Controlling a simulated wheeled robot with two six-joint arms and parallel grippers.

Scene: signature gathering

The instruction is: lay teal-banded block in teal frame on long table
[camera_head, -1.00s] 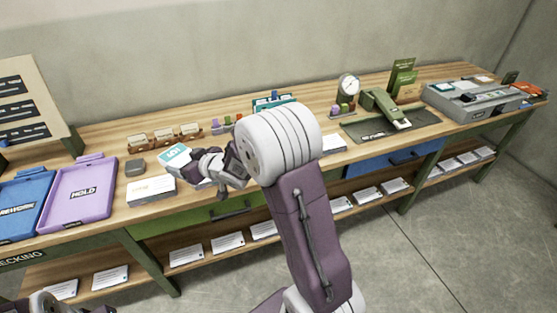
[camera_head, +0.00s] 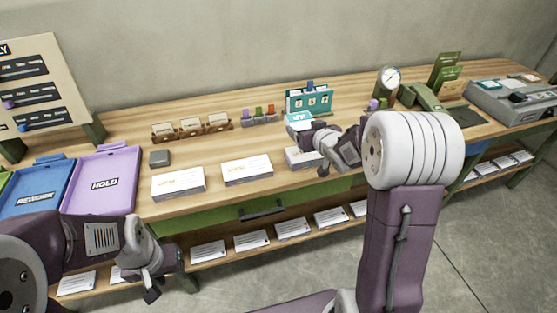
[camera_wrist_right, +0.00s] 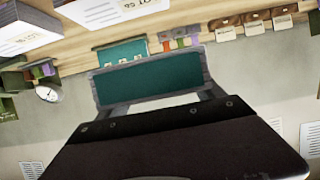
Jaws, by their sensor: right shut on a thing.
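My right gripper (camera_head: 311,136) is shut on the teal-banded block (camera_head: 298,119), which shows teal with white lettering, above the middle of the long table (camera_head: 225,140). In the right wrist view the block (camera_wrist_right: 150,86) shows a teal face between grey fingers. Just behind it in the head view stands a teal stand (camera_head: 290,103) with numbered white cards; I cannot tell whether this is the teal frame. The stand shows partly behind the block in the wrist view (camera_wrist_right: 120,53). My left gripper (camera_head: 152,288) is low at the table's front left; its finger opening is unclear.
White paper stacks (camera_head: 178,183) line the front edge, one partly behind the right gripper. Wooden card holders (camera_head: 190,127) and a coloured peg rack (camera_head: 260,115) stand left of the teal stand. A dial gauge (camera_head: 388,77) stands to the right. Blue (camera_head: 40,188) and purple (camera_head: 103,178) trays lie left.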

